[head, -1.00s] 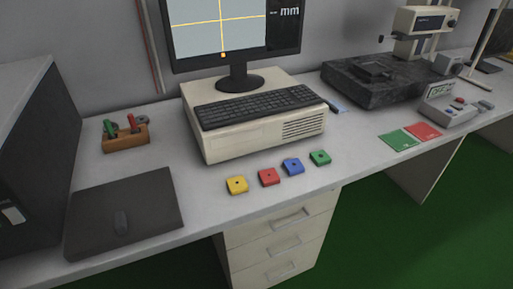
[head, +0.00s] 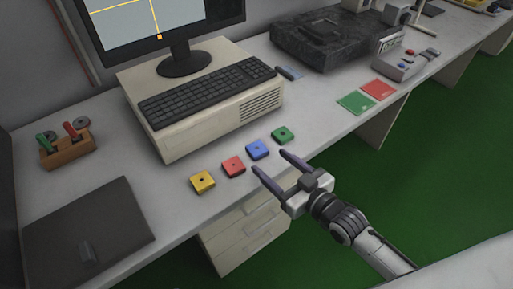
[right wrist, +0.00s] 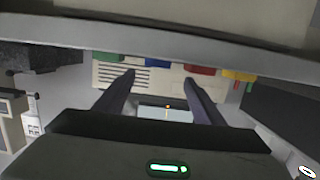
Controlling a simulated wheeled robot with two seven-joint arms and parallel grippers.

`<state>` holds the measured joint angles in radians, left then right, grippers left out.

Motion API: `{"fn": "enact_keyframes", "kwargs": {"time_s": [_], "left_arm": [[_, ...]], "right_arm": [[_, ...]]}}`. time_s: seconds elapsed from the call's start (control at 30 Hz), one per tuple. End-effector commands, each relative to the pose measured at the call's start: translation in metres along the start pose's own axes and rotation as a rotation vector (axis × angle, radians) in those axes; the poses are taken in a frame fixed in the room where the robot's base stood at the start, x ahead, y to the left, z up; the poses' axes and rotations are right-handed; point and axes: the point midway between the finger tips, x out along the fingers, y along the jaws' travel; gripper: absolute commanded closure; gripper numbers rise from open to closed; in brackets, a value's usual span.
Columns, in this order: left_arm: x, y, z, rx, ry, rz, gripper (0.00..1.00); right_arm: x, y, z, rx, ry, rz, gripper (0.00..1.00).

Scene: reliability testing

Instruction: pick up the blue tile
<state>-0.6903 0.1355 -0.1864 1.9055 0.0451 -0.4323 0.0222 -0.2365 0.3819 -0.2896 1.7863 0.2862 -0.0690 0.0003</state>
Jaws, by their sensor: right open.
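The blue tile (head: 257,149) lies flat near the front edge of the desk, between the red tile (head: 233,166) and the green tile (head: 283,135). It has a dark spot in its middle. My right gripper (head: 271,162) is open and empty, with its two fingers pointing toward the blue tile from the front edge side. The fingers are apart from the tile. My left gripper is not in view.
A yellow tile (head: 202,182) lies at the left end of the row. The computer case with keyboard (head: 208,92) stands behind the tiles. Green (head: 356,103) and red (head: 379,90) cards lie to the right. The desk's front edge is close to my right gripper.

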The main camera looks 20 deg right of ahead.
Motion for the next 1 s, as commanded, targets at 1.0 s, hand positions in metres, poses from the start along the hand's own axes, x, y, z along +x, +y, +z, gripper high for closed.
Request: {"fn": "enact_keyframes", "kwargs": {"time_s": [1.0], "left_arm": [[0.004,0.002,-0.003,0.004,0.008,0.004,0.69]], "right_arm": [[0.069,0.007,0.003,0.000,-0.003,0.000,0.62]]}}
